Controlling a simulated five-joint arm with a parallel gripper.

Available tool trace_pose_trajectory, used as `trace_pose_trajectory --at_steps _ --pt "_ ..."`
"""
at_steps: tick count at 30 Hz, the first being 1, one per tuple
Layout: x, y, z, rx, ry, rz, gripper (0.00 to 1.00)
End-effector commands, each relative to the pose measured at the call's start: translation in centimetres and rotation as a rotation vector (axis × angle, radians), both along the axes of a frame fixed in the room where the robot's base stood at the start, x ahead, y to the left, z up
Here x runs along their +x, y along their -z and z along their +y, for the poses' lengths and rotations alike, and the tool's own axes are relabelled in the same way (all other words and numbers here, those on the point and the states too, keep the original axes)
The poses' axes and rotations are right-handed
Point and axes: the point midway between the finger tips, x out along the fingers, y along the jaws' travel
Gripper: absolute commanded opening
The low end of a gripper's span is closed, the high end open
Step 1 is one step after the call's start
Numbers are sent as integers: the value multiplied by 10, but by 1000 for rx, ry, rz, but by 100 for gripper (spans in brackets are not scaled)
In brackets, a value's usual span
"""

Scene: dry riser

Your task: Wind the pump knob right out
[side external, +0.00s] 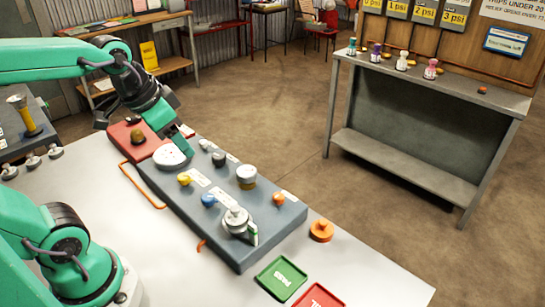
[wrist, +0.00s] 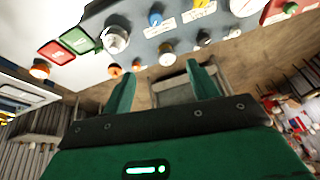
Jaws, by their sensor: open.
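A long grey panel (side external: 190,205) lies on the pale bench and carries several knobs. I cannot read which is the pump knob. A large silver knob (side external: 237,218) stands at the near end; it also shows in the wrist view (wrist: 115,40). A brass knob with a pale top (side external: 246,176), a blue knob (side external: 208,200), a yellow knob (side external: 184,179), a black knob (side external: 218,157) and an orange knob (side external: 278,198) sit along it. My gripper (side external: 183,131) is above the panel's far end. In the wrist view its fingers (wrist: 163,86) are apart with nothing between them.
A white dial (side external: 172,155) and a red block (side external: 137,138) are at the panel's far end. A loose orange cap (side external: 321,230), green tray (side external: 281,277) and red tray (side external: 318,297) lie at the near end. A separate grey table (side external: 440,95) stands beyond open floor.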

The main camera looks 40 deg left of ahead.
Motion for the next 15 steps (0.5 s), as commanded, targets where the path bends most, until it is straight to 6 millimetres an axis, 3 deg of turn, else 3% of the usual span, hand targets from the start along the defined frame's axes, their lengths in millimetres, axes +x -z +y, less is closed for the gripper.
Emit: trace_pose_trajectory --at_steps 15 --pt "82 20 41 107 278 189 59"
